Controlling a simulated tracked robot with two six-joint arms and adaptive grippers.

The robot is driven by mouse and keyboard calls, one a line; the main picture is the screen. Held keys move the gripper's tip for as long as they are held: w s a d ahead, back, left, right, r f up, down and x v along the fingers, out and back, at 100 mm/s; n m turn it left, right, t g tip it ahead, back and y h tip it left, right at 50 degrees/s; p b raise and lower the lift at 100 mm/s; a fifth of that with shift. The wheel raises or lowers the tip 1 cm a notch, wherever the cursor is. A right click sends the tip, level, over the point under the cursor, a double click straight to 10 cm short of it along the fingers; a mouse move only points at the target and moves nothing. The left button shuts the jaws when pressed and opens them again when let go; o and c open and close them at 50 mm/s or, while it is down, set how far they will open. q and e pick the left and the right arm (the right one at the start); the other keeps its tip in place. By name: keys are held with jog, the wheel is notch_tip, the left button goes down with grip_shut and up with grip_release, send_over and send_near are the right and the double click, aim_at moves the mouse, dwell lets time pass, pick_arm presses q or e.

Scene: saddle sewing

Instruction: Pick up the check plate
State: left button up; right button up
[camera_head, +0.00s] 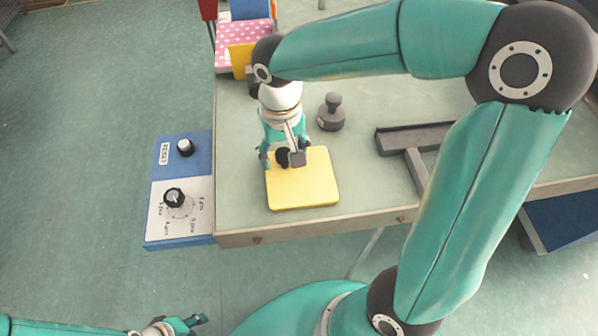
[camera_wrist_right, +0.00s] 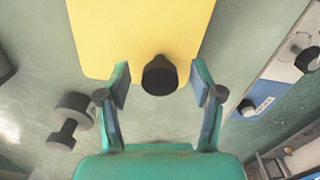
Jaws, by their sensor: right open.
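The check plate appears to be the yellow plate (camera_head: 305,190), lying flat near the front left corner of the table. It fills the top of the right wrist view (camera_wrist_right: 140,30). A dark round knob (camera_wrist_right: 160,76) shows at its near edge in that view. My right gripper (camera_head: 282,156) is over the plate's far left part, pointing down. Its fingers are open on either side of the knob (camera_wrist_right: 160,92), with gaps visible on both sides. My left gripper (camera_head: 190,322) is low at the left, off the table and far from the plate; its opening is unclear.
A grey knobbed weight (camera_head: 331,114) stands just behind the plate. A dark T-shaped stand (camera_head: 415,139) lies to the right. A blue panel with a dial (camera_head: 177,200) adjoins the table's left edge. A pink dotted item (camera_head: 243,38) is at the back left.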

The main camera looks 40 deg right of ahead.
jog(key=shift+f, duration=0.2)
grip_shut()
jog(key=shift+r, duration=0.1)
